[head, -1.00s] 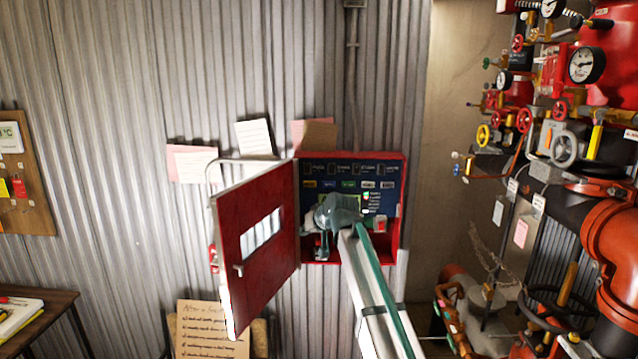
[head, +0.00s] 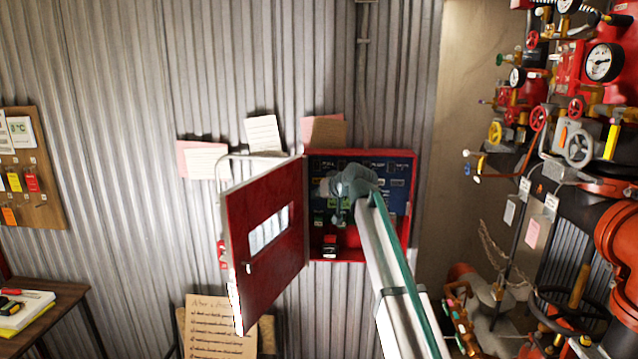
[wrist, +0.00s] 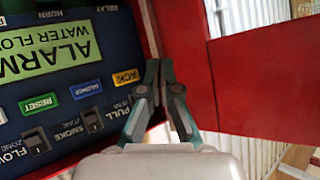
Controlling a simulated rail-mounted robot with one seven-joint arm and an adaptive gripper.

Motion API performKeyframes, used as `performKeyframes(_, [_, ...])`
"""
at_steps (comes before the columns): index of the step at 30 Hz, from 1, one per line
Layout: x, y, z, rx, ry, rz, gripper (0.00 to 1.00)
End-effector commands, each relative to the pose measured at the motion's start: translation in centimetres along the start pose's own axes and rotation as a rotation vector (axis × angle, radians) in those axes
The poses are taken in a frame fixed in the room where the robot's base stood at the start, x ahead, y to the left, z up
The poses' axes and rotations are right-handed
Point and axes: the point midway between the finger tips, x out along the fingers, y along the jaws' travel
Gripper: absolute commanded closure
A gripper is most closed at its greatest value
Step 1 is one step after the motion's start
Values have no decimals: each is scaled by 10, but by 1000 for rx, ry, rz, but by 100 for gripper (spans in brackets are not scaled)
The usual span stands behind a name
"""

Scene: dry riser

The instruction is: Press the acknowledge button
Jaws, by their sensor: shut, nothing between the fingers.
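The yellow acknowledge button (wrist: 126,77), marked ACK, is on the dark blue alarm panel (wrist: 60,100) in the wrist view. It lies just left of my gripper's fingertips (wrist: 159,66). The fingers are shut with nothing between them, by the panel's edge and the red cabinet wall. I cannot tell whether they touch anything. In the head view my gripper (head: 338,213) is in front of the panel inside the open red cabinet (head: 411,180). My arm and gripper cover part of the panel there, and I cannot make out the button.
The cabinet door (head: 265,240) stands open to the left. Blue and green RESET (wrist: 40,104) buttons and several switches sit close to the yellow button. A red block (head: 330,243) is low in the cabinet. Red pipes and valves (head: 600,140) stand at the right.

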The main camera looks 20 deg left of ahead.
Motion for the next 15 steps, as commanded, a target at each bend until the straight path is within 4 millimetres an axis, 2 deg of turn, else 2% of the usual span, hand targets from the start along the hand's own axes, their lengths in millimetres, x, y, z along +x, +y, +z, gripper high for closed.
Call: performKeyframes(15, [38,28,-29,0,0,1,100])
